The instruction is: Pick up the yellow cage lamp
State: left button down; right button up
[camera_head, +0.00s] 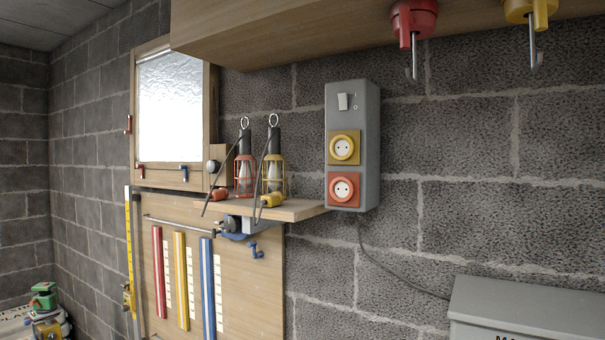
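The yellow cage lamp (273,177) stands upright on a small wooden shelf (304,210) on the block wall. It has a yellow wire cage around a pale bulb, a black handle and a metal ring on top. A dark cord hangs along its left side, and a yellow plug (271,200) lies in front of its foot. A red cage lamp (244,174) of the same form stands close on its left, with an orange-red plug (219,195) at the shelf's front. Neither of my grippers is in view.
A grey socket box (365,120) with yellow and red outlets is close right of the shelf. A wooden overhead ledge (300,40) carries a red hook (412,40) and a yellow hook (532,30). A grey case (520,310) is at lower right.

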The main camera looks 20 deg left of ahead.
aim_at(274, 179)
jog(key=j+z, duration=0.4)
jog(key=j, duration=0.65)
jog(key=j+z, duration=0.25)
jog(key=j, duration=1.95)
